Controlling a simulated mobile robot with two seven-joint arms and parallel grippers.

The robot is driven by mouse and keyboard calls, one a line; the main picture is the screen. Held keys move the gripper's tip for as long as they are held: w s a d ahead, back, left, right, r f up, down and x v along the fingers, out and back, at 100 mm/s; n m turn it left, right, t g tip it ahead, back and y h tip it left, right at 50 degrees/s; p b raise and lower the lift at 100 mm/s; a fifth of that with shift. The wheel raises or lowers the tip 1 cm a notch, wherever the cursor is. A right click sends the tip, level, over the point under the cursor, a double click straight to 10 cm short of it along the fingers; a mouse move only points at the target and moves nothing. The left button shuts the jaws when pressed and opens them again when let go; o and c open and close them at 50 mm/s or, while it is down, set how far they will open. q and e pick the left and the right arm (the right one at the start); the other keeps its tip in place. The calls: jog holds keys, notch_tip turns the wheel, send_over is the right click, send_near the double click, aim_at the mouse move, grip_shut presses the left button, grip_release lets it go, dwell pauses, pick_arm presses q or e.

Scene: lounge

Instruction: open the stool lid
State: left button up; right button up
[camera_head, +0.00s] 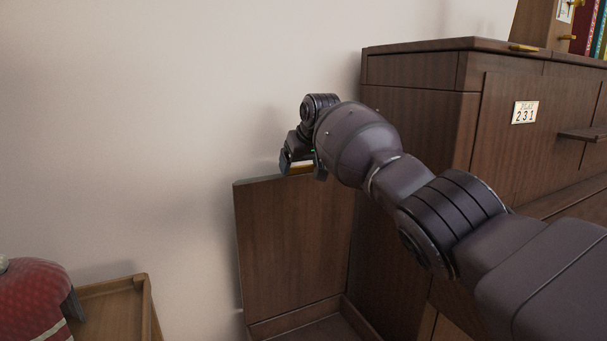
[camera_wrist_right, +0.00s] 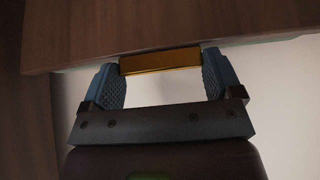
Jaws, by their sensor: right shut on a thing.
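The stool lid (camera_head: 292,250) is a dark wooden panel standing upright against the wall, hinged open above the stool box (camera_head: 330,329). A small gold handle (camera_head: 302,170) sits at its top edge. My right gripper (camera_head: 303,174) is at that edge. In the right wrist view, the fingers of the right gripper (camera_wrist_right: 163,83) are at both ends of the gold handle (camera_wrist_right: 160,61) and shut on it, with the lid's wooden face (camera_wrist_right: 160,28) beyond. My left gripper is not in view.
A large wooden cabinet (camera_head: 420,120) with a "231" plate (camera_head: 525,112) stands right of the lid. A wooden tray or box (camera_head: 112,305) and a red rounded object (camera_head: 36,300) are at lower left. Bare wall (camera_head: 150,110) is behind.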

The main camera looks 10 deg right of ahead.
jog(key=shift+w+a+b, duration=0.25)
jog(key=shift+w+b, duration=0.1)
jog(key=shift+w, duration=0.2)
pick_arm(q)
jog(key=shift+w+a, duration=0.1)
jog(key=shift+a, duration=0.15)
pick_arm(e)
jog(key=shift+w+r, duration=0.1)
jog(key=shift+r, duration=0.05)
jog(key=shift+r, duration=0.1)
jog(key=o, duration=1.1)
